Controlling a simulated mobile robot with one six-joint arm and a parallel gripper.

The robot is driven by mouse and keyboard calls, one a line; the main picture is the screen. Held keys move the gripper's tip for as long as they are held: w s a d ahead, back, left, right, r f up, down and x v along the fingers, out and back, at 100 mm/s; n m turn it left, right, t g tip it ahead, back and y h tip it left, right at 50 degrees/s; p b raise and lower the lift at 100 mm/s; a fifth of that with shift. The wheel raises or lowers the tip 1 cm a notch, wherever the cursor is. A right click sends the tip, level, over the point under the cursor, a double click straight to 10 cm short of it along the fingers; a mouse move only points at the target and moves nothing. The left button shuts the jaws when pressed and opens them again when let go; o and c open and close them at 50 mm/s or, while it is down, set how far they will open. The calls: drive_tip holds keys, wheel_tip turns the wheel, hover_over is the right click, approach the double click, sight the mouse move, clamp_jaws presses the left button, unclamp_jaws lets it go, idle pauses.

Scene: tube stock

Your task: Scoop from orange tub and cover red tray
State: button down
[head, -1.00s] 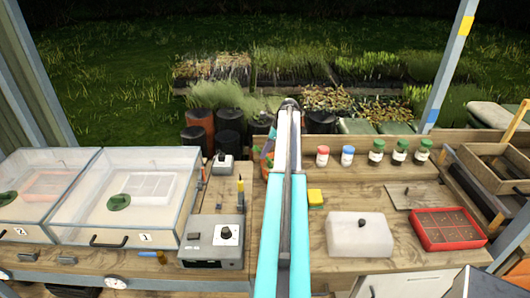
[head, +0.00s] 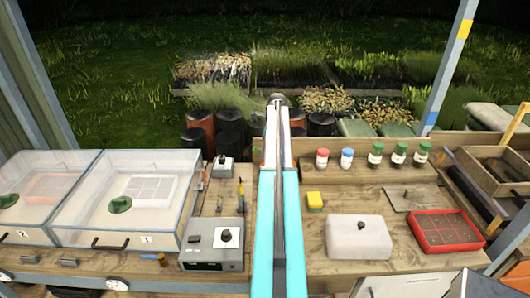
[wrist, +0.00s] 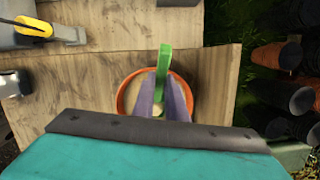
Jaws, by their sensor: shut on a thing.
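In the wrist view the round orange tub (wrist: 122,98) stands on a wooden board and holds a pale, beige fill. My gripper (wrist: 161,88) is over the tub with its two fingers shut on a green scoop (wrist: 164,58). The scoop's green part sticks out across the tub's rim; its lower end is hidden by the fingers. In the head view my arm hides the tub and the gripper. The red tray (head: 413,222) lies on the bench at the right, with a brown, divided surface inside.
A translucent white lid (head: 358,240) with a dark knob lies left of the red tray. Several capped jars (head: 375,155) line the back. A yellow sponge (head: 314,200) lies near my arm. Clear boxes (head: 120,215) and a grey device (head: 212,250) fill the left.

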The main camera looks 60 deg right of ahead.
wheel_tip(320, 180, up, 11)
drive_tip(key=g+h, duration=0.2)
drive_tip(key=g, duration=0.2)
drive_tip(key=shift+g, duration=0.4)
idle(1.1)
drive_tip(key=shift+w, duration=0.1)
